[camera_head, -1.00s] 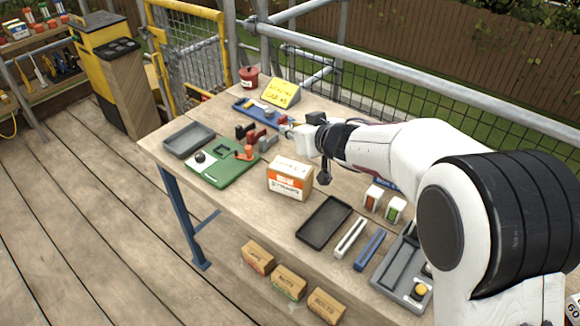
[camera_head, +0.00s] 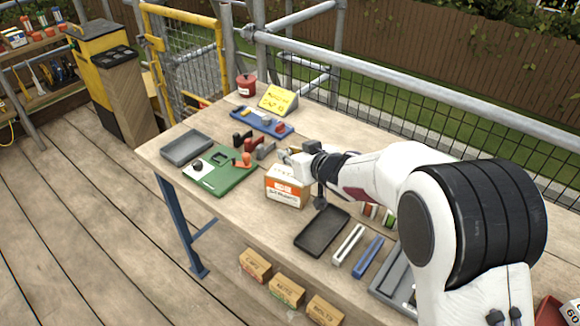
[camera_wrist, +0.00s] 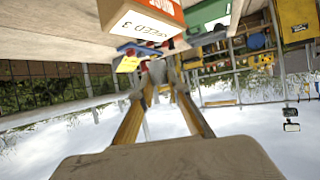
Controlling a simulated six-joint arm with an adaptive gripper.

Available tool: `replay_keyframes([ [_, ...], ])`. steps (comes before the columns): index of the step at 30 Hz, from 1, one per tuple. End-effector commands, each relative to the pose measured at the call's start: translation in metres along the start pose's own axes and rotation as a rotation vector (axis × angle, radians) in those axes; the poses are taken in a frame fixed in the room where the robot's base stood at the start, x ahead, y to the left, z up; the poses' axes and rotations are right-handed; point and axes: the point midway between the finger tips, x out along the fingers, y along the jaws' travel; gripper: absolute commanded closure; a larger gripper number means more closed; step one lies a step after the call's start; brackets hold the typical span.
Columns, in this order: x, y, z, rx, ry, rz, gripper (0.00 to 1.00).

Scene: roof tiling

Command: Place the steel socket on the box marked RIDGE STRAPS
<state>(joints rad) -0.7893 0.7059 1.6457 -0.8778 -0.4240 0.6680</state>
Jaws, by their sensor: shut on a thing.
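The white and orange cardboard box (camera_head: 287,190) stands mid-table; its printing is too small to read surely in the head view. Its orange side and white label also show at the top of the wrist view (camera_wrist: 150,22). My gripper (camera_head: 286,154) is above the back edge of the box, apart from it as far as I can see. In the wrist view the fingers (camera_wrist: 159,72) close together on a small grey piece, apparently the steel socket, blurred and mostly hidden by the fingertips. The top of the box looks free.
A green board (camera_head: 219,178) with small parts lies left of the box, and red and dark clamps stand behind it. A blue tray (camera_head: 247,122) and yellow sign (camera_head: 278,100) are at the back. A black tray (camera_head: 322,232) lies in front, right of the box.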

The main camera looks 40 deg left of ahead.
Motion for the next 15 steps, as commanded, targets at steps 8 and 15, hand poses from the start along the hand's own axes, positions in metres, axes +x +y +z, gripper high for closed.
replay_keyframes([
  [8,0.0035,-0.0001,0.0066,0.000,0.000,-0.001,1.00],
  [15,0.0045,-0.0001,0.0088,0.001,-0.001,-0.001,1.00],
])
